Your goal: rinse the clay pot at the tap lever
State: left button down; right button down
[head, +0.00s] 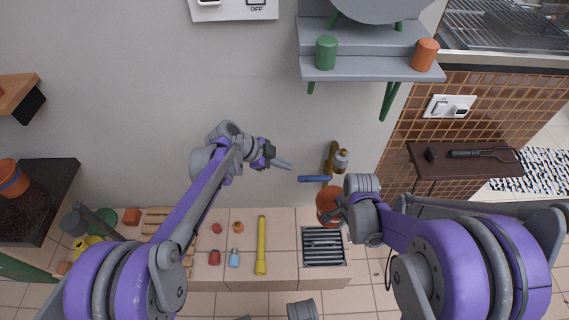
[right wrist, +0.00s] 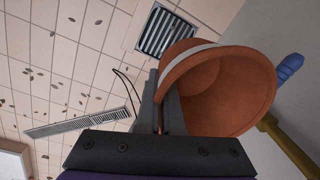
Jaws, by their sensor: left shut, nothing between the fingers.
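The clay pot (head: 327,201), orange with a white band, is at my right gripper (head: 337,207), just below the tap. In the right wrist view the pot (right wrist: 222,85) shows its open mouth and a bare inside. The right gripper's fingers (right wrist: 160,102) are closed on the pot's wall near the rim. The tap has a brass body (head: 332,157) and a blue lever (head: 314,179); the lever also shows in the right wrist view (right wrist: 289,67). My left gripper (head: 288,166) is shut and empty, its tips just left of the lever, seemingly apart from it. No water is visible.
A drain grate (head: 324,246) is set in the tiled counter below the pot. A yellow flashlight-like tool (head: 261,245) and several small items lie to its left. A grey shelf (head: 370,67) with green and orange cups is above.

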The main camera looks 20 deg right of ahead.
jog(key=s+a, duration=0.2)
jog(key=a, duration=0.4)
dwell(0.4)
jog(key=shift+s+a+r, duration=0.1)
jog(key=shift+s, duration=0.05)
dwell(1.0)
jog(key=s+a+r+p, duration=0.1)
jog(key=a+r+p, duration=0.1)
jog(key=a+r, duration=0.1)
jog(key=shift+s+a+r+p, duration=0.35)
jog(key=shift+a+r, duration=0.05)
jog(key=shift+a, duration=0.35)
dwell(0.5)
